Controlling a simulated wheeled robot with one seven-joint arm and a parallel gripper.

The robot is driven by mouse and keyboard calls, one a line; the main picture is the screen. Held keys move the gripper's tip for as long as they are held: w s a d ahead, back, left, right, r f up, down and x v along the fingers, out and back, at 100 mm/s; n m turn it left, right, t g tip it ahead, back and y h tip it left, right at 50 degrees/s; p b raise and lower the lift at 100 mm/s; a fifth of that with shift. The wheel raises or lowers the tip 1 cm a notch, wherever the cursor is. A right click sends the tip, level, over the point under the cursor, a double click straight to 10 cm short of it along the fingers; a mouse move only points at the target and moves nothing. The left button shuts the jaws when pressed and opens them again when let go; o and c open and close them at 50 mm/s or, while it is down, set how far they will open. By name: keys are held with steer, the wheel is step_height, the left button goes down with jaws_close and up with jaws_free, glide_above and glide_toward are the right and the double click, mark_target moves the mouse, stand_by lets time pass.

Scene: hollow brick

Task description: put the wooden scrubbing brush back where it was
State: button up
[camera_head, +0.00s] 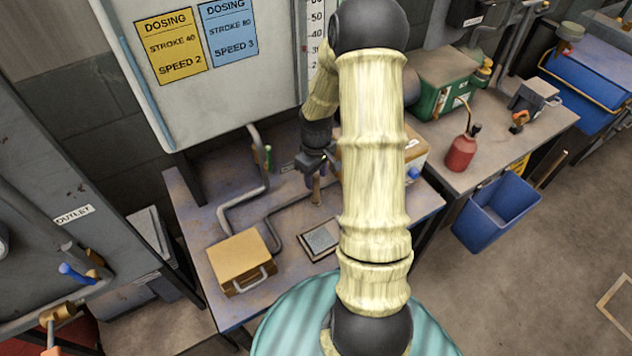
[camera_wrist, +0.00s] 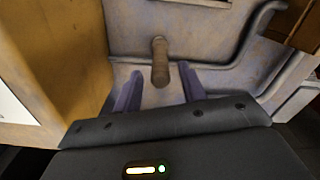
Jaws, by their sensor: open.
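A brown, rounded wooden-looking piece (camera_wrist: 160,62) stands up from the worktop just beyond my fingertips in the wrist view. It looks like the scrubbing brush or its handle, but I cannot make out bristles. In the head view it is a small brown upright shape (camera_head: 317,192) just below my gripper (camera_head: 312,172). My gripper (camera_wrist: 160,80) is open, with its two purple fingers apart and the brown piece lined up between them. I see no finger touching it. My arm covers part of the bench to its right.
A grey pipe (camera_head: 240,205) bends across the bench (camera_head: 200,240) beside the brown piece. A tan box with a handle (camera_head: 240,262) and a framed grey pad (camera_head: 321,239) lie nearer. A tan box with a blue knob (camera_head: 420,152) is partly behind my arm.

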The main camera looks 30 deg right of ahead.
step_height(320, 180, up, 8)
steer(key=shift+r, duration=0.1)
stand_by(0.6)
steer(key=s+a+r+m+t, duration=0.1)
steer(key=s+a+r+m, duration=0.1)
steer(key=s+a, duration=0.4)
steer(key=s+a+r+m+t, duration=0.1)
steer(key=s+a+r+m, duration=0.1)
steer(key=s+a, duration=0.4)
steer(key=shift+s+a+r+t, duration=0.25)
steer(key=shift+a+r+t, duration=0.05)
steer(key=shift+a+r, duration=0.55)
steer(key=shift+c, duration=0.5)
